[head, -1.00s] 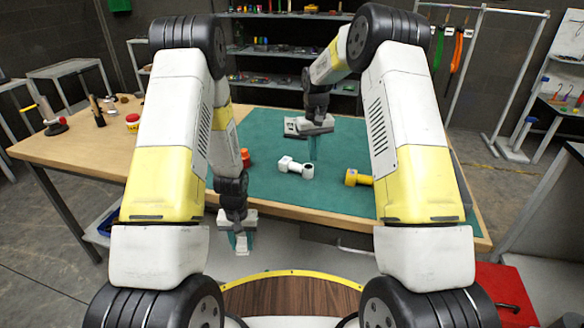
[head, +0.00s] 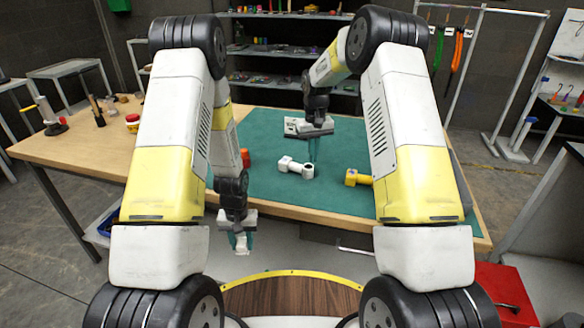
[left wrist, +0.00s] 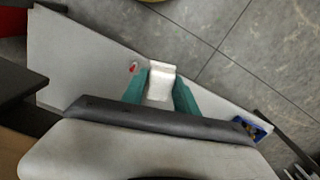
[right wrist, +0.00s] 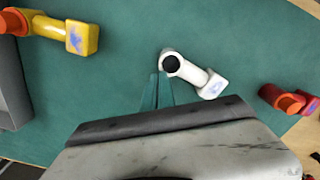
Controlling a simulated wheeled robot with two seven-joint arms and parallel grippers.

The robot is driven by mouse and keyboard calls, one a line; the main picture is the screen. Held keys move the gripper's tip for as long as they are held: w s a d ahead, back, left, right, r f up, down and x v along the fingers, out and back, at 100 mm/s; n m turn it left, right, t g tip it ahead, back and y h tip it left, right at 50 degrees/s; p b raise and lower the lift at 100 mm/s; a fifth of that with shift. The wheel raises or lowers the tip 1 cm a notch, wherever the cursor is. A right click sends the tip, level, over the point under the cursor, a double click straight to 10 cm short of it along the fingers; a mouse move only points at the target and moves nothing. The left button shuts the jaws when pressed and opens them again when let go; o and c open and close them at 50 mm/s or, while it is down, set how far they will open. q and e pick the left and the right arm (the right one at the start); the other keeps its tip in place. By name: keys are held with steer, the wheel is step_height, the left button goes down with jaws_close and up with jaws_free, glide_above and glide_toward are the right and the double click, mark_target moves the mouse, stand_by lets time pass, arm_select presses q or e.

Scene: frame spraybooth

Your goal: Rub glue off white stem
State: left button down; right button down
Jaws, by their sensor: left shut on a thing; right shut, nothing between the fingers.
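The white stem (head: 295,166) lies on the green mat. In the right wrist view the white stem (right wrist: 190,70) shows a round end with a dark opening and a square end with a bluish patch on its face. My right gripper (head: 312,150) is shut and empty above the stem. In the right wrist view its teal fingertips (right wrist: 159,88) are beside the round end; I cannot tell whether they touch. My left gripper (head: 241,240) is in front of the table's near edge, shut on a small white block (left wrist: 160,82), which shows between its teal fingers.
A yellow stem (right wrist: 55,30) with a bluish patch and a red stem (right wrist: 285,100) lie on either side of the white one. The green mat (head: 340,190) is clear between them. A red-lidded jar (head: 132,122) and tools stand on the table's left part.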

steer(key=shift+f, duration=0.3)
step_height(320, 180, up, 6)
stand_by(0.7)
steer(key=shift+r, duration=0.1)
